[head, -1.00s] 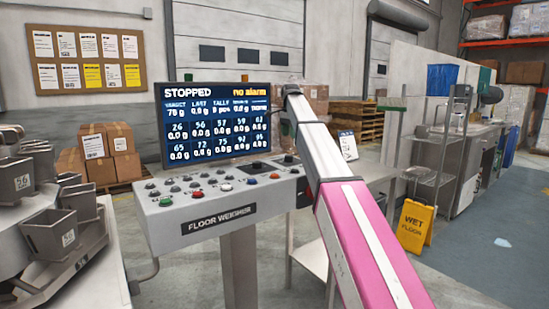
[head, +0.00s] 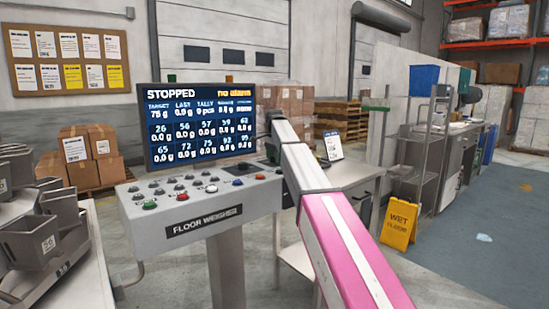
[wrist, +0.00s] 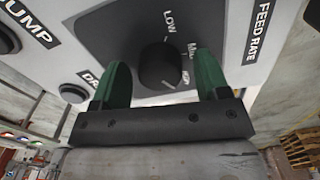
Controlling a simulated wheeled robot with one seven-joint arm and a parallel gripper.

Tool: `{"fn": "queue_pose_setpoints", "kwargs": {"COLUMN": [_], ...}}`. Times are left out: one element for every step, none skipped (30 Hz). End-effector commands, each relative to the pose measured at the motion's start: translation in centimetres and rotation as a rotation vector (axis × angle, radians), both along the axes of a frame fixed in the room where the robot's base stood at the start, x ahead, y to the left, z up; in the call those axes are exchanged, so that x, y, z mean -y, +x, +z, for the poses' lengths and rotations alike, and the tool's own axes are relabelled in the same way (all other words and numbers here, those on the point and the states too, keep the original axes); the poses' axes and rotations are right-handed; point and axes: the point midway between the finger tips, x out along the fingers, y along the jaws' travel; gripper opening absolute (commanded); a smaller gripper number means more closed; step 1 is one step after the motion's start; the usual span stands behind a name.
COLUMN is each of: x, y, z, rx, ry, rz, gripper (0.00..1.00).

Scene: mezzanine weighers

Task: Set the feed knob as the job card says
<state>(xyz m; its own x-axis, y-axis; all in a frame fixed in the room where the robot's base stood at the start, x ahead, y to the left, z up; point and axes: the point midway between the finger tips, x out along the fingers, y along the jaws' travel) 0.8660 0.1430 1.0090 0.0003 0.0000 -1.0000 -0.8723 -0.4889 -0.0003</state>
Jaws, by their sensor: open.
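The feed knob (wrist: 158,66) is round and black, on a dark plate beside the words FEED RATE (wrist: 262,30) in the wrist view. LOW and a word beginning with M show by the plate's scale, with another mark below them. I cannot make out the knob's pointer. My gripper (wrist: 163,62) is open, its green fingers on either side of the knob; I cannot tell whether they touch it. In the head view my arm hides the knob. A small white card (head: 333,146) with a blue top stands behind the console, its text unreadable.
The grey console (head: 190,205), marked FLOOR WEIGHER, carries several buttons. Its screen (head: 200,125) reads STOPPED and target 75 g. Weigher buckets (head: 50,235) stand at left, and a yellow wet floor sign (head: 401,218) at right. A DUMP button (wrist: 8,40) sits near the knob.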

Motion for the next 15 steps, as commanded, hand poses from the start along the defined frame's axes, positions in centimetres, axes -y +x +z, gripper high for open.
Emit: {"fn": "queue_pose_setpoints", "kwargs": {"x": [0.00, 0.00, 0.00, 0.00, 0.00, 0.00, 0.00, 0.00, 0.00, 0.00, 0.00, 0.00, 0.00, 0.00, 0.01], "y": [0.01, 0.00, 0.00, 0.00, 0.00, 0.00, 0.00, 0.00, 0.00, 0.00, 0.01, 0.00, 0.01, 0.00, 0.00], "z": [0.02, 0.02, 0.02, 0.03, 0.03, 0.03, 0.04, 0.04, 0.04, 0.04, 0.05, 0.05, 0.05, 0.05, 0.05], "rx": [0.000, 0.000, 0.000, 0.000, 0.000, 0.000, 0.000, 0.000, 0.000, 0.000, 0.000, 0.000, 0.000, 0.000, 0.000], "ry": [0.000, 0.000, 0.000, 0.000, 0.000, 0.000, 0.000, 0.000, 0.000, 0.000, 0.000, 0.000, 0.000, 0.000, 0.000], "rz": [0.000, 0.000, 0.000, 0.000, 0.000, 0.000, 0.000, 0.000, 0.000, 0.000, 0.000, 0.001, 0.002, 0.005, 0.009], "gripper": [0.69, 0.69, 0.65, 0.56, 0.46, 0.33, 0.23, 0.20, 0.20, 0.20, 0.20, 0.20, 0.20, 0.20, 0.20]}}
